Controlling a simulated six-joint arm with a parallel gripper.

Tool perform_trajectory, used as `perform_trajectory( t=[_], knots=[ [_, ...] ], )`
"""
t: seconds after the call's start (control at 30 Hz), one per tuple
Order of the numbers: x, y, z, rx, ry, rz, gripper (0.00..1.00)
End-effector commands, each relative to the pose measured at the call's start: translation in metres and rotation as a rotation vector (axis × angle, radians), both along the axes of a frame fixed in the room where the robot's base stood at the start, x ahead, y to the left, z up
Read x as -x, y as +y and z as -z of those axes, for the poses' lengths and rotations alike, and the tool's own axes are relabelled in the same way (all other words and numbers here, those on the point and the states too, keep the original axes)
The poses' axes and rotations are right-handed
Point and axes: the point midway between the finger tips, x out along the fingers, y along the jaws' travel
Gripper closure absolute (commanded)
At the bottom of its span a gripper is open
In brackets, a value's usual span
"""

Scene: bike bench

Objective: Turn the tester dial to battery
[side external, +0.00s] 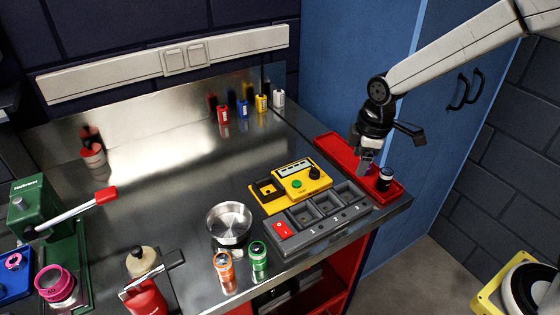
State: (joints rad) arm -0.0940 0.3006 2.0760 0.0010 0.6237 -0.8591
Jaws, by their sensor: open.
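The yellow tester (290,183) lies on the steel bench behind a grey tray. The dial's setting is too small to read. My gripper (364,168) points down over the red tray (332,149), to the right of the tester and apart from the dial. It is open and seems empty. A dark cylinder with a light top (385,178) stands in the red tray close to it.
The grey compartment tray (310,229) with a red block (282,229) lies in front of the tester. A metal bowl (229,224), an orange can (224,264) and a green can (258,256) stand left of it. Small coloured bottles (243,108) stand at the back. The bench's middle is clear.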

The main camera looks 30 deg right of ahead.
Motion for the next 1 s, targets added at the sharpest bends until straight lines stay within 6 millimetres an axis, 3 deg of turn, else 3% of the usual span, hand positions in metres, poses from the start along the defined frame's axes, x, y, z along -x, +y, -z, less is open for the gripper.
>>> perform_trajectory(
  t=[0.3, 0.5, 1.0],
  knots=[
    [-0.055, 0.029, -0.001, 0.058, 0.04, -0.498, 0.25],
    [-0.076, 0.043, -0.001, 0.078, 0.057, -0.725, 0.25],
    [-0.083, 0.048, 0.004, 0.084, 0.063, -0.813, 0.25]
  ],
)
